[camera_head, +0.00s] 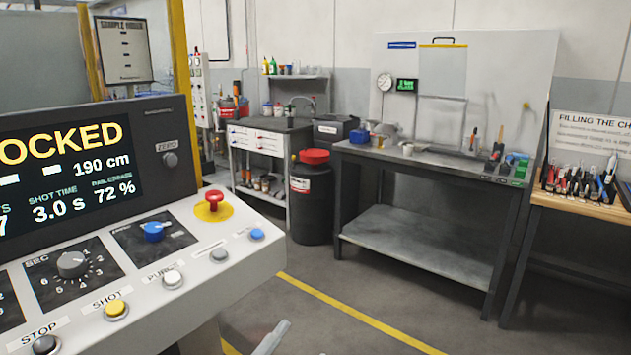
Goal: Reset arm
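No whole gripper or arm shows in the head view. A slim light grey piece (272,338) pokes up at the bottom edge, right of the control panel. I cannot tell whether it is part of one of my arms. The control panel (240,248) fills the left side, with a red mushroom button (213,203) on a yellow base, a blue knob (154,231), a grey dial (72,264) and several push buttons. Its dark screen (70,165) reads "OCKED", cut off at the left, with 190 cm, 3.0 s and 72 %.
A metal workbench (415,254) with a lower shelf stands at the back right. A wooden-topped bench (590,207) with hand tools is at the far right. A black drum (311,213) and a drawer cabinet (256,141) stand behind the panel. The floor around the yellow line (350,315) is clear.

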